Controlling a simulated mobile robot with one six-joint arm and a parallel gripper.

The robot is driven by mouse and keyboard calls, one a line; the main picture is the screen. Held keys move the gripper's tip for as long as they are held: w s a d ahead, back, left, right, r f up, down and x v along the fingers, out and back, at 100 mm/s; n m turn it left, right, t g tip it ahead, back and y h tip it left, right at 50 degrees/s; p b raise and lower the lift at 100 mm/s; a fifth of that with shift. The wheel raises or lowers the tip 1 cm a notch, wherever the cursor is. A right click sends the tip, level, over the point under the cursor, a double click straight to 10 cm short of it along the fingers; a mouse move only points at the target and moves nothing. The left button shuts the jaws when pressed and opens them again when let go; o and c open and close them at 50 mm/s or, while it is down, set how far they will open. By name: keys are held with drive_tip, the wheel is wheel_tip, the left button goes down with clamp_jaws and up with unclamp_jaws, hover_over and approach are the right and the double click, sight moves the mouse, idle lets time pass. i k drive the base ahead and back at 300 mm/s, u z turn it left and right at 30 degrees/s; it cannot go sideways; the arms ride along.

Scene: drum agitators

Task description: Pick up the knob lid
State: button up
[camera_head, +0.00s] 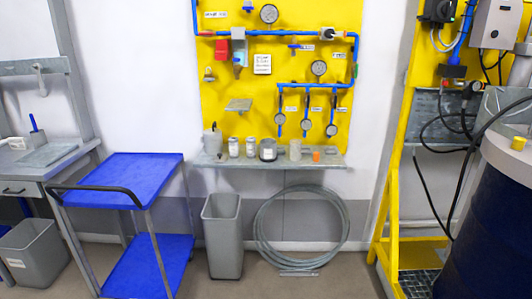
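Several small containers stand on a narrow grey shelf (285,163) below the yellow panel. At its left end is a grey canister (212,142) with a small knob-like top, which may be the knob lid; at this size I cannot tell for sure. To its right are two small pale jars (234,147), a wider labelled jar with a dark rim (268,150), a beige cylinder (295,151) and a small orange piece (316,156). My gripper is not in view.
A blue two-tier cart (130,178) with an empty top stands left of the shelf. A grey bin (223,235) and a coiled hose (300,238) are below it. A yellow frame (390,190) and dark drum (490,225) stand at right. Floor in front is clear.

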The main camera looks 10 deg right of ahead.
sight(221, 158)
drive_tip(key=i, duration=0.9)
